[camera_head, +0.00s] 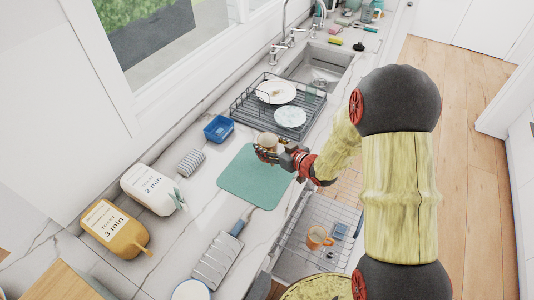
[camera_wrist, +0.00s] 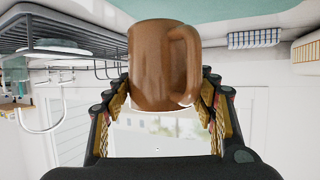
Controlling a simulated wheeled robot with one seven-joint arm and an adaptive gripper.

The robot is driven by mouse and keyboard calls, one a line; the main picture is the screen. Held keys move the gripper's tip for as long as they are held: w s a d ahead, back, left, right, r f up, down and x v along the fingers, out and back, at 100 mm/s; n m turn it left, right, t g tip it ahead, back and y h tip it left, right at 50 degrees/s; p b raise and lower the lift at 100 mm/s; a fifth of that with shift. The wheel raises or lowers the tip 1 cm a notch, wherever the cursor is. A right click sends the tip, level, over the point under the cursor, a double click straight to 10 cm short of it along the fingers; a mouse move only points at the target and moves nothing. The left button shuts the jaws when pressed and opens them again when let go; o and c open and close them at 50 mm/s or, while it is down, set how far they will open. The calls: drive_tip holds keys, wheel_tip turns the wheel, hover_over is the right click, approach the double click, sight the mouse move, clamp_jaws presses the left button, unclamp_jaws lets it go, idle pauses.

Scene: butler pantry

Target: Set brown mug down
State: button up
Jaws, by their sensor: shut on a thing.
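The brown mug (camera_wrist: 160,62) is between the fingers of my gripper (camera_wrist: 160,105) in the wrist view, with its handle on the right side of that picture. My gripper is shut on it. In the head view the mug (camera_head: 267,139) is small and partly hidden by my gripper (camera_head: 268,152), at the far end of the teal mat (camera_head: 247,185). The mat is otherwise bare. I cannot tell whether the mug touches the mat or is held above it.
A dark dish rack (camera_head: 245,107) with plates stands just beyond the mug. An open dishwasher rack (camera_head: 290,250) below the counter holds an orange mug (camera_head: 318,237).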

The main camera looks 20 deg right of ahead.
drive_tip(key=shift+w+a+f+b, duration=0.15)
drive_tip(key=shift+f+b, duration=0.15)
drive_tip(key=shift+f, duration=0.7)
drive_tip(key=shift+w+a+f+b, duration=0.15)
drive_tip(key=shift+f+b, duration=0.1)
drive_tip(key=shift+f, duration=0.7)
drive_tip(key=shift+f, duration=0.2)
drive_tip(key=o, duration=1.4)
drive_tip(key=shift+r, duration=0.1)
